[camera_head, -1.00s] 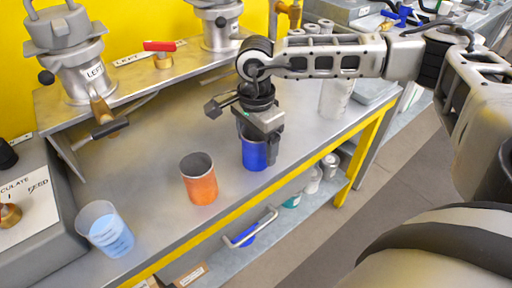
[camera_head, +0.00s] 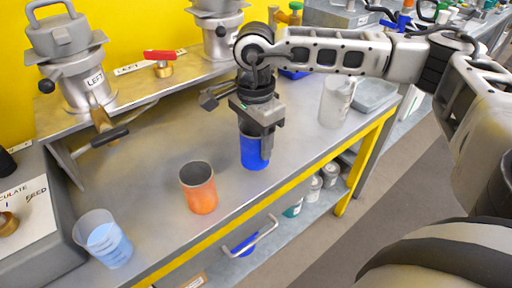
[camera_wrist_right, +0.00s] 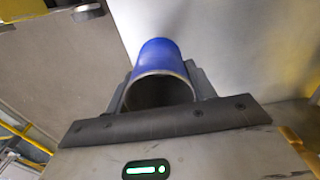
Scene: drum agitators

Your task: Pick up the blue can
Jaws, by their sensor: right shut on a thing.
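The blue can (camera_head: 253,153) is an open-topped cylinder on the grey metal bench, near its front edge. My right gripper (camera_head: 257,138) comes down over it from above and is shut on it. In the right wrist view the blue can (camera_wrist_right: 160,57) sits between the two fingers (camera_wrist_right: 160,92), its open rim facing the camera. In the head view the gripper hides part of the can's top and right side. I cannot tell for sure whether the can's base touches the bench. My left gripper is not in view.
An orange can (camera_head: 199,188) stands left of the blue can, with a clear beaker of blue liquid (camera_head: 103,238) further left. A white jug (camera_head: 336,101) stands to the right. A raised shelf (camera_head: 150,75) with metal agitators runs behind. The bench front has a yellow edge (camera_head: 300,180).

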